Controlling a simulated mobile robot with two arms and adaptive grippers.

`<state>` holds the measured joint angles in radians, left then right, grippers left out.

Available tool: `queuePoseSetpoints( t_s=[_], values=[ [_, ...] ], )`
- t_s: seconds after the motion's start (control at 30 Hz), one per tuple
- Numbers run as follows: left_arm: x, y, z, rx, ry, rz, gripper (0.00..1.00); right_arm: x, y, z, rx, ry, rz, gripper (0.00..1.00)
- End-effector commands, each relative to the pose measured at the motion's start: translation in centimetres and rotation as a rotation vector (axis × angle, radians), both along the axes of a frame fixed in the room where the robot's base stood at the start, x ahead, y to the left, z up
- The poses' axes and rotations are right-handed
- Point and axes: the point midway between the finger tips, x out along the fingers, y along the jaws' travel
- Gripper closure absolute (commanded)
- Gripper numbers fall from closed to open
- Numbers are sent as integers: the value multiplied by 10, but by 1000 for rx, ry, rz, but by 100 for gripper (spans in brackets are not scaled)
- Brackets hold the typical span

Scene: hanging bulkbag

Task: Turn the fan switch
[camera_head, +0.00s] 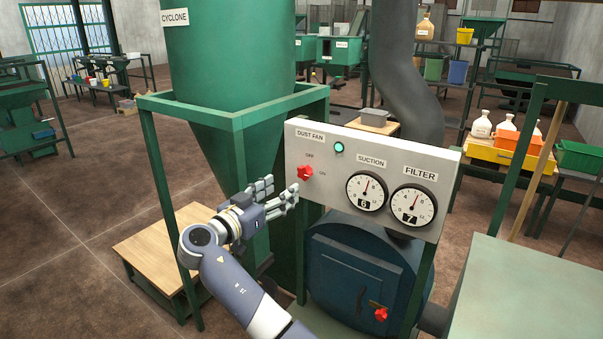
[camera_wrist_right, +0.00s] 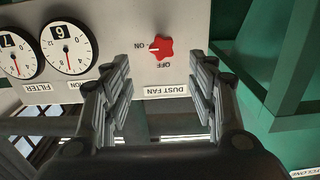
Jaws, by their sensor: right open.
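The red fan switch (camera_head: 305,172) is on the grey panel (camera_head: 375,155), under the DUST FAN label, with OFF above it and ON to its right. In the wrist view, which shows the panel upside down, the red switch (camera_wrist_right: 161,48) has a pale mark on its ON side. My right gripper (camera_head: 283,187) is open and empty, just left of the switch in the head view. In the wrist view its fingers (camera_wrist_right: 159,72) stand apart, with the switch showing between and beyond their tips. I see no contact. My left gripper is not in view.
A green lamp (camera_head: 339,147) and two gauges, SUCTION (camera_head: 366,191) and FILTER (camera_head: 412,206), are on the panel. A blue round door (camera_head: 345,265) is below it. The green cyclone frame (camera_head: 240,118) stands left of the switch, and a wooden platform (camera_head: 150,250) is low at left.

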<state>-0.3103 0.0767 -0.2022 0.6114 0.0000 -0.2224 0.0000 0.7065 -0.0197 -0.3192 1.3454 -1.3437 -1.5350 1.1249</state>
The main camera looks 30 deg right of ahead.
Motion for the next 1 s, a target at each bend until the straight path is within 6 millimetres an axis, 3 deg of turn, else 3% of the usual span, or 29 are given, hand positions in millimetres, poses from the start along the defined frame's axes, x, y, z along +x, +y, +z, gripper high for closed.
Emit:
queuePoseSetpoints(
  t_s=[0.5, 0.7, 0.97, 1.0],
  values=[
    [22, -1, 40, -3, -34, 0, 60, 34, -81, 2, -2, 7, 1, 47],
    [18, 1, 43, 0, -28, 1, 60, 39, -94, 0, -1, 5, 2, 47],
    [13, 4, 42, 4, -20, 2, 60, 40, -95, -1, 0, 4, 2, 47],
    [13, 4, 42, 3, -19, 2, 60, 39, -95, -1, 0, 4, 2, 54]
  ],
)
